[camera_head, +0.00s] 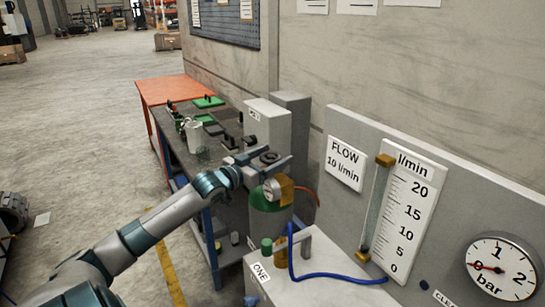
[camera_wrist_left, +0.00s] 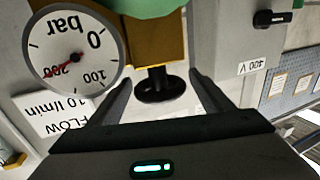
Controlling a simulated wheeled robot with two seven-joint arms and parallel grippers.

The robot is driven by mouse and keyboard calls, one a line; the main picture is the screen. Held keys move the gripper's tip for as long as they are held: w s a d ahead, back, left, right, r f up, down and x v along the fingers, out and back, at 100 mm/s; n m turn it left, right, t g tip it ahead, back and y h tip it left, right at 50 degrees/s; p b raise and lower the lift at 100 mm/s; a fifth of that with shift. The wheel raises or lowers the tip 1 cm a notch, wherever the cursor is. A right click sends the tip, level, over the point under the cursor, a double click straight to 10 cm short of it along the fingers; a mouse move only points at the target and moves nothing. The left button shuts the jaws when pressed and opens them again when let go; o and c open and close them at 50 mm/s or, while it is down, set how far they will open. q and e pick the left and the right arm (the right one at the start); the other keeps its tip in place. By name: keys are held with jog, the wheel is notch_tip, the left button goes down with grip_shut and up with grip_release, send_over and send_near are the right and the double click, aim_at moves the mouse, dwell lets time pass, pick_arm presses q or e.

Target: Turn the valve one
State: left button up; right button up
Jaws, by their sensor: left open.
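A black handwheel (camera_head: 268,157) tops the brass valve block of a green gas cylinder (camera_head: 268,222). In the left wrist view the handwheel (camera_wrist_left: 160,88) hangs below the brass block (camera_wrist_left: 152,45) in the upside-down picture. My left gripper (camera_head: 264,162) is open, with one finger on each side of the handwheel; whether either finger touches it I cannot tell. The fingers also show in the wrist view (camera_wrist_left: 165,84). A round gauge (camera_wrist_left: 72,52) beside the block has its red needle near 200 bar. A tag reading ONE (camera_head: 261,272) is on a grey box in the foreground. My right gripper is out of view.
A grey panel at right carries a flow tube (camera_head: 376,205), an l/min scale (camera_head: 411,212) and a bar dial (camera_head: 502,267) with its needle near 0. A dark workbench (camera_head: 185,150) with tools stands behind. Open floor lies left.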

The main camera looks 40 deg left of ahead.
pick_arm(q)
jog(key=c, duration=1)
jog(key=shift+r+n+y+p, duration=0.25)
jog(key=shift+y+p, duration=0.25)
jog(key=shift+p, duration=0.25)
jog(key=n+y+p, duration=0.2)
jog(key=y+p, duration=0.1)
jog(key=shift+c, duration=0.2)
jog(key=shift+a+n+g+y+p, duration=0.15)
jog(key=shift+n+g+y+p, duration=0.6)
jog(key=shift+y, duration=0.65)
jog(key=shift+n+y, duration=0.3)
jog(key=shift+n, duration=0.1)
jog(key=shift+f+n+g+y+p, duration=0.1)
jog(key=shift+n+g+y+p, duration=0.25)
jog(key=shift+y, duration=0.25)
jog(key=o, duration=1)
jog(key=shift+o, duration=0.2)
jog(key=shift+f, duration=0.1)
